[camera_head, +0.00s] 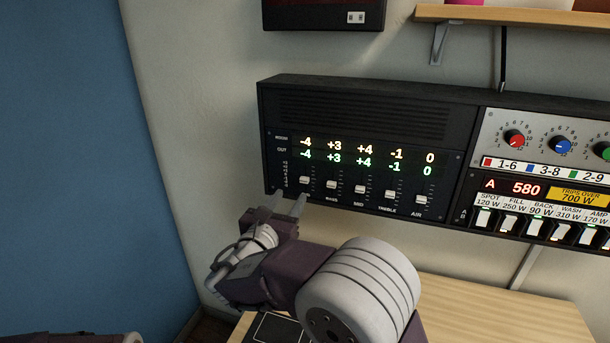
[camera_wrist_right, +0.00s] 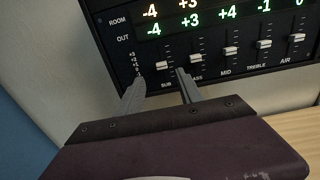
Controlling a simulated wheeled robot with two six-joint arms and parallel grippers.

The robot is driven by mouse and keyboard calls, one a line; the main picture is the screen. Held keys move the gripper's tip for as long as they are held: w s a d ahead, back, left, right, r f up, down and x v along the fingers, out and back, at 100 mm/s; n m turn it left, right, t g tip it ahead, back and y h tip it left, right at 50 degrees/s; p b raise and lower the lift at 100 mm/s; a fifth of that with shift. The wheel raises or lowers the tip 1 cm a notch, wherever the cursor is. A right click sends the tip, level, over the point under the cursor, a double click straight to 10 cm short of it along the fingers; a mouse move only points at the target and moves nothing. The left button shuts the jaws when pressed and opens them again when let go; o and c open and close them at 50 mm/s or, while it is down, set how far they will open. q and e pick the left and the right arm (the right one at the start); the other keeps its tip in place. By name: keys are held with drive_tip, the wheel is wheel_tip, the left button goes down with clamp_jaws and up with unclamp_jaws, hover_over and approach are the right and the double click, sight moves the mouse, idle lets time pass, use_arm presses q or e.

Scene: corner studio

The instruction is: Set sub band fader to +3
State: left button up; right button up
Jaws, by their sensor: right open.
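The black fader panel (camera_head: 350,184) hangs on the wall with five faders. The sub fader (camera_head: 304,181) is the leftmost, with a pale cap; it also shows in the right wrist view (camera_wrist_right: 162,65). Above it the room readout (camera_head: 305,142) shows -4 and the out readout (camera_head: 305,154) shows -4. My right gripper (camera_head: 289,198) is open and empty, just below and in front of the sub fader. In the right wrist view its fingertips (camera_wrist_right: 160,79) sit either side of the cap's line, below it; whether they touch the panel is unclear.
The bass fader (camera_head: 331,185) stands close to the right of the sub fader, followed by mid, treble and air. To the right are knobs (camera_head: 514,140) and a row of white switches (camera_head: 509,223). A wooden surface (camera_head: 490,312) lies below. A blue wall area (camera_head: 65,150) is at left.

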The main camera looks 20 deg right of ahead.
sight(303, 180)
drive_tip(key=p+x, duration=0.1)
drive_tip(key=x, duration=0.7)
drive_tip(key=shift+d+f, duration=0.15)
drive_tip(key=shift+d, duration=0.1)
drive_tip(key=shift+w, duration=0.2)
drive_tip(key=shift+s, duration=0.15)
drive_tip(key=shift+w+d, duration=0.1)
drive_tip(key=shift+w, duration=0.1)
drive_tip(key=shift+c, duration=1.2)
use_arm(q)
drive_tip(key=shift+r, duration=0.8)
use_arm(e)
clamp_jaws()
